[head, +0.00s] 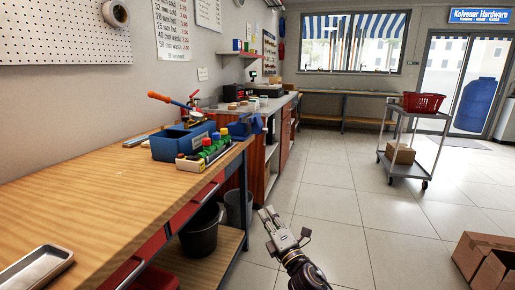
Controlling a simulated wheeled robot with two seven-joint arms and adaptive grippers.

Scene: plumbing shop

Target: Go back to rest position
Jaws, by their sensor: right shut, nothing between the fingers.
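My right gripper (277,224) shows at the bottom centre of the head view, over the tiled floor and to the right of the wooden workbench (85,195). Its fingers are shut with nothing between them. It is apart from the bench and touches nothing that I can see. My left gripper is not in view.
The bench holds a metal tray (36,272), a blue toolbox (182,140) and a rack of coloured-topped items (206,152). A dark bin (199,232) stands under it. A cardboard box (484,260) and a cart (417,125) stand right. Floor between is free.

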